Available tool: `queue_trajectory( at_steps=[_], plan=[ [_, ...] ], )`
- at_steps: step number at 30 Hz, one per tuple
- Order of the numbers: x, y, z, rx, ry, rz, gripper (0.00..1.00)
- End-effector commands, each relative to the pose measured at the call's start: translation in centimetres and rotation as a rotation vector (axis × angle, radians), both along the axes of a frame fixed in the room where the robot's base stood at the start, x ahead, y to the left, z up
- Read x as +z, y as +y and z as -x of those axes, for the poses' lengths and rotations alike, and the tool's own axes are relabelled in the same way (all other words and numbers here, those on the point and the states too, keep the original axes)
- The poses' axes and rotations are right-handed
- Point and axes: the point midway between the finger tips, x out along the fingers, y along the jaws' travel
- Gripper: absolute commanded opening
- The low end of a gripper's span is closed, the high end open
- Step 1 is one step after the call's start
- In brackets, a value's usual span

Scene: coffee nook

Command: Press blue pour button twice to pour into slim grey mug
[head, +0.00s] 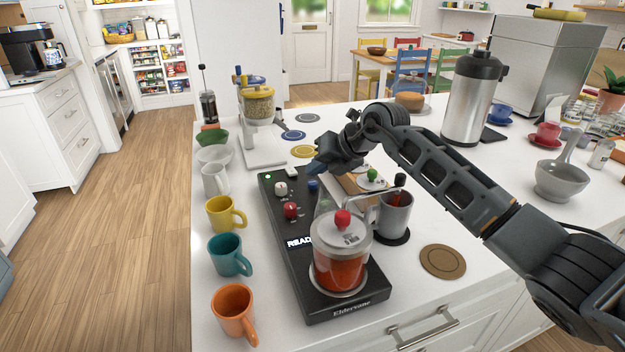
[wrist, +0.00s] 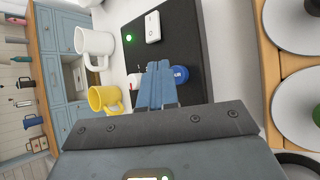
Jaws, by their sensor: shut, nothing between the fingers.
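The black drink machine (head: 335,305) stands on the white counter, with a lidded glass jug (head: 340,267) of red-brown liquid on it. The blue pour button (head: 313,185) is on its top panel. It also shows in the wrist view (wrist: 182,74), partly hidden by my fingers. The slim grey mug (head: 398,215) stands upright on a dark coaster right of the machine, below the jug's arm-like spout. My gripper (head: 316,168) is shut and empty, its blue-grey fingertips close over the blue button. I cannot tell whether they touch it.
The display reads "READ", partly hidden. Yellow (head: 224,213), teal (head: 229,255) and orange (head: 234,312) mugs line the left edge. A steel flask (head: 470,105) stands behind my arm.

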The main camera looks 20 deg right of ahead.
Motion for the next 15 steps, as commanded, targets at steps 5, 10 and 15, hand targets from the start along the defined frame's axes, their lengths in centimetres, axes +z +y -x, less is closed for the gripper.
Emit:
queue_trajectory(
  at_steps=[5,10,15],
  plan=[
    [0.0,0.0,0.0,0.000,0.000,0.000,0.00],
    [1.0,0.0,0.0,-0.001,-0.001,0.000,0.00],
    [2.6,0.0,0.0,0.000,0.000,0.000,0.00]
  ],
)
